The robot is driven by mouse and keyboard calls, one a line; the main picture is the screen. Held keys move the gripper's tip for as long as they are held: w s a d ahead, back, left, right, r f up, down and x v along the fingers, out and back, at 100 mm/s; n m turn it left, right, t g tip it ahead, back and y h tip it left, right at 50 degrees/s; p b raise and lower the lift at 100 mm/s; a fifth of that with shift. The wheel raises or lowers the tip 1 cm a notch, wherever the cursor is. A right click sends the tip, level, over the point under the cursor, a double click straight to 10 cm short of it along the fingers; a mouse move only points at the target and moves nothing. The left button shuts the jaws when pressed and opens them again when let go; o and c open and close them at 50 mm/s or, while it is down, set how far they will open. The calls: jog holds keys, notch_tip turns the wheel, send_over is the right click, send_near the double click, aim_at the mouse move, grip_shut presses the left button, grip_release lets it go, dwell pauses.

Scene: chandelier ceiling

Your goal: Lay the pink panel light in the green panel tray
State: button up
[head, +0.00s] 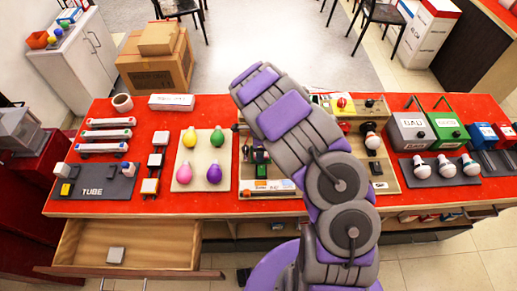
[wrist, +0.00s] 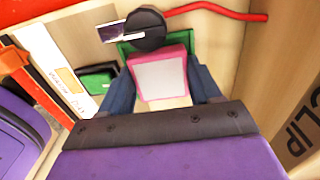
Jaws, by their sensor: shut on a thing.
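In the wrist view the pink panel light (wrist: 163,53), a square with a pale whitish face, sits between the two dark blue fingers of my gripper (wrist: 163,90), which is shut on it. A green piece (wrist: 125,49) shows just behind the panel's top edge; it may be the green panel tray, mostly hidden. Another green block (wrist: 97,79) lies to the left. I cannot tell whether the panel touches the green piece behind it. In the head view my arm covers the middle of the bench and hides the gripper and panel.
In the wrist view a black round part (wrist: 145,30) with a red cable (wrist: 215,11) stands just beyond the panel. A wall marked CLIP (wrist: 300,125) is at right. On the red bench (head: 220,108), a bulb board (head: 202,160) is left of my arm and lamp boxes (head: 410,132) right.

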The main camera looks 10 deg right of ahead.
jog(key=o, duration=1.1)
jog(key=shift+o, duration=0.2)
notch_tip(320, 180, up, 16)
jog(key=p, duration=0.2)
jog(key=s+d+r+n, duration=0.2)
jog(key=s+r+n, duration=0.1)
jog(key=s+r, duration=0.3)
jog(key=s+r+n, duration=0.3)
jog(key=s+n, duration=0.2)
jog(key=s, duration=0.5)
jog(key=s+a+r+n+g, duration=0.1)
jog(key=s+r+n, duration=0.2)
jog(key=s+n, duration=0.3)
jog(key=s+r+n+b, duration=0.1)
jog(key=s+r+n, duration=0.3)
jog(key=s, duration=1.2)
jog(key=shift+a+n+g, duration=0.3)
jog(key=shift+n+g, duration=0.1)
jog(key=shift+n, duration=0.7)
